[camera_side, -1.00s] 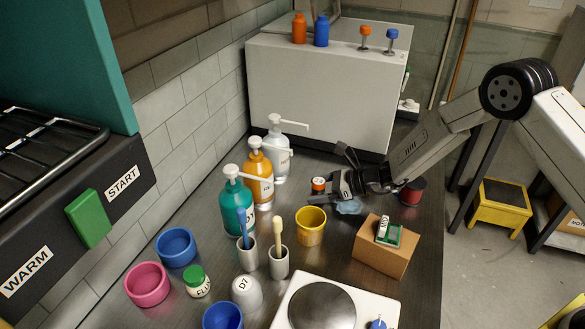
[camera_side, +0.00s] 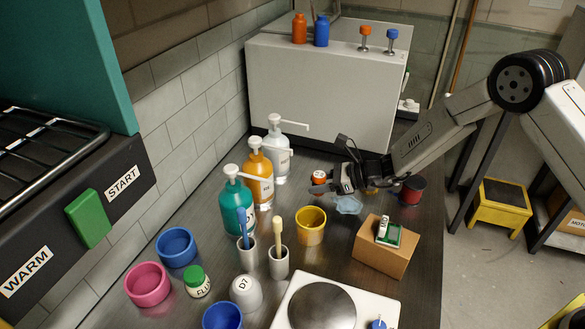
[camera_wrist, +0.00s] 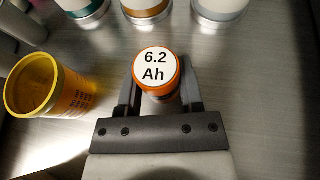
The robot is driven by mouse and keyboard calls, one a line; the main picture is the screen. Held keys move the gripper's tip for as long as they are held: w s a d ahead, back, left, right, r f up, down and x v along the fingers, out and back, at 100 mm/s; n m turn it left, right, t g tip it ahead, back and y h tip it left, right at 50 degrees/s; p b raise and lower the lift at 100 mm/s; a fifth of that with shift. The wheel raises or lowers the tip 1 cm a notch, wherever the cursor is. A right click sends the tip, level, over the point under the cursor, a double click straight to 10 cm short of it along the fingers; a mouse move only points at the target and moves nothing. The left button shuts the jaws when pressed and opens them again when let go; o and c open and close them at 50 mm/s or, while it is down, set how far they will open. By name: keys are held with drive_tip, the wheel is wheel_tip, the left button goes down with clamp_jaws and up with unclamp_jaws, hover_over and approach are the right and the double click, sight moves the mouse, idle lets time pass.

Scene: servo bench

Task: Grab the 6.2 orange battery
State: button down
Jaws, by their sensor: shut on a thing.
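The orange battery (camera_wrist: 156,70) has a white top marked "6.2 Ah". In the wrist view it stands between the two fingers of my gripper (camera_wrist: 158,95), which are shut on its sides. In the side view the battery (camera_side: 319,177) shows as a small orange and white top at the tip of my gripper (camera_side: 330,183). The gripper hides part of its body there. I cannot tell whether its base touches the bench.
A yellow cup (camera_side: 310,226) stands in front of the gripper, also at left in the wrist view (camera_wrist: 45,85). Several pump bottles, including an orange one (camera_side: 259,180), stand to the left. A cardboard box (camera_side: 382,252), a dark red spool (camera_side: 413,190) and a pale blue cloth (camera_side: 348,205) are nearby.

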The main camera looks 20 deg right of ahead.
drive_tip(key=s+d+r, duration=0.3)
drive_tip(key=s+r, duration=0.8)
drive_tip(key=s, duration=0.2)
drive_tip(key=shift+s+d, duration=0.15)
drive_tip(key=shift+s, duration=0.15)
drive_tip(key=shift+d, duration=0.1)
idle(0.4)
